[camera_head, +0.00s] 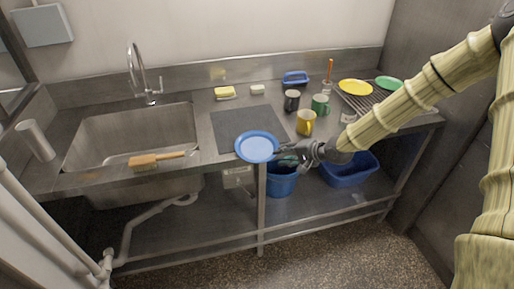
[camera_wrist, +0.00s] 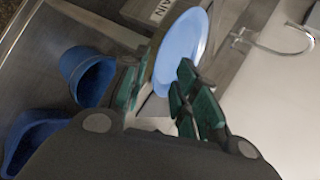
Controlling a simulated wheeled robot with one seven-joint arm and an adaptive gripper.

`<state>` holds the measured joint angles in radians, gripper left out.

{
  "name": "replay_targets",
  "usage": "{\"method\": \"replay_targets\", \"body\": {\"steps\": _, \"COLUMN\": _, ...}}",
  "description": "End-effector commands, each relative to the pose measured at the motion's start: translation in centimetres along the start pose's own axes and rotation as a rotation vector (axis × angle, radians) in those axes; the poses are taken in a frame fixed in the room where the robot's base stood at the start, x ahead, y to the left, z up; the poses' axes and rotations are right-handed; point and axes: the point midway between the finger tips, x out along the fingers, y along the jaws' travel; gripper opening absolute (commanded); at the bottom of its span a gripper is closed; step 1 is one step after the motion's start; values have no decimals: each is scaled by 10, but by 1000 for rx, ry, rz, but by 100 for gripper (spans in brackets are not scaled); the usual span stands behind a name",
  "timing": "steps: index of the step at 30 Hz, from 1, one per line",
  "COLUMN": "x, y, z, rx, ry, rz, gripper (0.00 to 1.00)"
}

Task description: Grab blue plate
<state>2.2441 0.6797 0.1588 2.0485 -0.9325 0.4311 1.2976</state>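The blue plate (camera_head: 257,146) is at the front edge of the steel counter, face up, with its near rim at or past the edge. I cannot tell whether it rests on the counter or is raised slightly. My gripper (camera_head: 287,153) is at its right side. In the wrist view, the plate (camera_wrist: 184,48) extends forward from between my two green-padded fingers (camera_wrist: 158,92). One finger is beside its underside and the other overlaps its upper face. A gap shows between the fingers near the rim, and contact on both sides is not clear.
A sink (camera_head: 135,140) with a wooden-handled brush (camera_head: 155,159) is at left. Behind the plate lies a dark mat (camera_head: 235,123). Yellow (camera_head: 305,123), green (camera_head: 320,104) and black mugs (camera_head: 291,101) stand at right, near a rack with a yellow plate (camera_head: 355,87). Blue bins (camera_head: 282,181) are below.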

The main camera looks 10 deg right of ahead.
Motion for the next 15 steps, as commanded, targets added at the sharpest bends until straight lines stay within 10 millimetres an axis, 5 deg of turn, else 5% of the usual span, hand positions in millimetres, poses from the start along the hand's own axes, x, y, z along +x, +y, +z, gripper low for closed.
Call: {"method": "replay_targets", "body": {"steps": 15, "x": 30, "y": 2, "z": 1, "rx": -2, "ry": -1, "rz": 2, "gripper": 30}}
